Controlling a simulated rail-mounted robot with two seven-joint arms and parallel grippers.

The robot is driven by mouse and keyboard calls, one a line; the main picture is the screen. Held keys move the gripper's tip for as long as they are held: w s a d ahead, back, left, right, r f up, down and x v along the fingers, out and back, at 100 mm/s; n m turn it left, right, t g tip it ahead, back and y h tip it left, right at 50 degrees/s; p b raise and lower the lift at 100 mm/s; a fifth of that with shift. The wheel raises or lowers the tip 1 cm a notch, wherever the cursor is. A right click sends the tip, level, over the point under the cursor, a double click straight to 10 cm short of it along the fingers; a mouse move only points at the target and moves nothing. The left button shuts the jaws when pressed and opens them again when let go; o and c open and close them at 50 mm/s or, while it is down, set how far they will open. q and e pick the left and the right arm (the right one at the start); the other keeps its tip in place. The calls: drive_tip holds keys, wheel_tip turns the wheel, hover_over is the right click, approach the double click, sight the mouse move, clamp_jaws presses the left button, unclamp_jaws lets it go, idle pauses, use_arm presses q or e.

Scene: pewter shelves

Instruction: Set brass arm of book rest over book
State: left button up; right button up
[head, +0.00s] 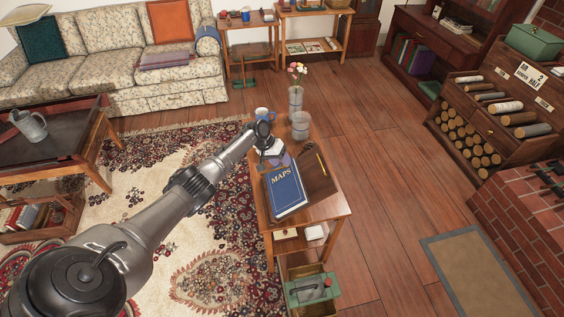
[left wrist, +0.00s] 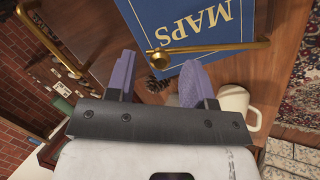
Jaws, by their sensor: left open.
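The blue book marked MAPS (head: 285,190) lies on the wooden book rest (head: 318,178) on a narrow table. In the left wrist view the book (left wrist: 195,20) shows upside down. A brass arm (left wrist: 215,48) runs from a round brass knob (left wrist: 162,61) across the book's edge. A second brass rod (left wrist: 48,42) extends out at the left, away from the book. My left gripper (head: 277,158) is at the book's far edge. In the wrist view its purple fingers (left wrist: 159,62) are open, with the knob between their tips; contact cannot be told. My right gripper is out of view.
A white mug (left wrist: 236,101) stands close beside my left gripper, and a pine cone (left wrist: 158,83) lies beyond the fingers. A vase with flowers (head: 296,98) and a grey pot (head: 300,125) stand farther back. A green box (head: 312,290) is low in front.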

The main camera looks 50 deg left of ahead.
use_arm(q)
drive_tip(key=p+v, duration=0.2)
drive_tip(key=v, duration=1)
drive_tip(key=shift+r, duration=0.15)
drive_tip(key=shift+s, duration=0.1)
